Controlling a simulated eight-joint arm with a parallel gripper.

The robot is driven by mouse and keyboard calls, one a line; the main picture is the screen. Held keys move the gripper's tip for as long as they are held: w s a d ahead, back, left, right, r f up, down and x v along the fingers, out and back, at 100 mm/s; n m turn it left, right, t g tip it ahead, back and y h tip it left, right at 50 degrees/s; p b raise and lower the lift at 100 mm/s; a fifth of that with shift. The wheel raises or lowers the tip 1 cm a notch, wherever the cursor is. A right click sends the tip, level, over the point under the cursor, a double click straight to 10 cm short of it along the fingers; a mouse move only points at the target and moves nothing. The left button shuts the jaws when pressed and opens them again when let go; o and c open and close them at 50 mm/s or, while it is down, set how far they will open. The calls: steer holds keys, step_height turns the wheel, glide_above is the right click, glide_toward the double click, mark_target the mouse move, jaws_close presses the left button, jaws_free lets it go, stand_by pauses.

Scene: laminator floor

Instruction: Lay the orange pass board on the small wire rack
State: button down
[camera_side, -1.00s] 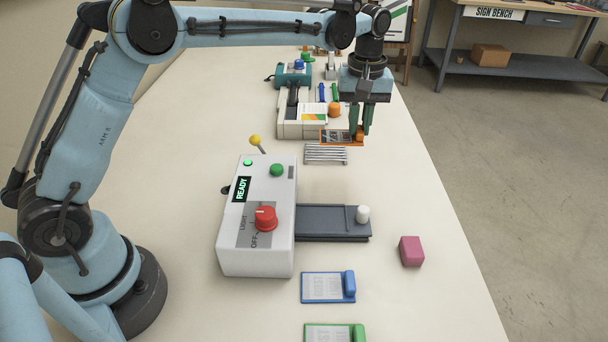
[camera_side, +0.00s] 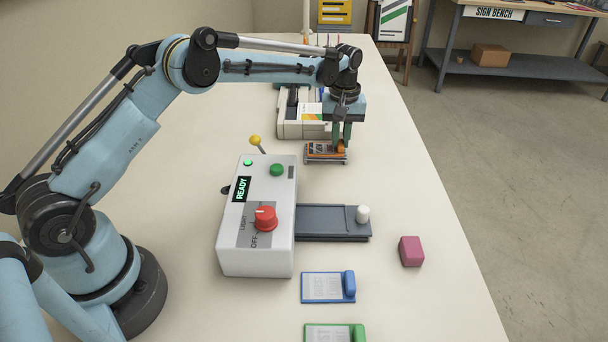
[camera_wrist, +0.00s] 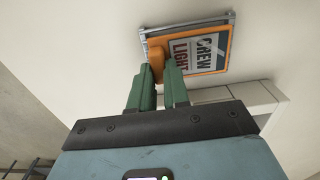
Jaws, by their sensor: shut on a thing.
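The orange pass board (camera_side: 322,150) lies flat over the small wire rack (camera_side: 326,161) in the side view, covering most of it. In the wrist view the board (camera_wrist: 207,52) shows printed words, with the rack's metal edge (camera_wrist: 232,22) just past its border. My gripper (camera_side: 342,145) is shut on the orange grip block at the board's right end. In the wrist view the green fingers (camera_wrist: 160,78) close on that block. The board appears to touch the rack, though I cannot tell whether its full weight rests there.
A white machine (camera_side: 230,225) with a READY display stands in front, with a dark sliding tray (camera_side: 325,222). A pink block (camera_side: 411,251), a blue board (camera_side: 327,287) and a green board (camera_side: 335,333) lie nearer. A white device (camera_side: 300,118) stands behind the rack.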

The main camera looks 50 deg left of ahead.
steer(key=shift+f, duration=0.15)
steer(key=c, duration=1.1)
jaws_free()
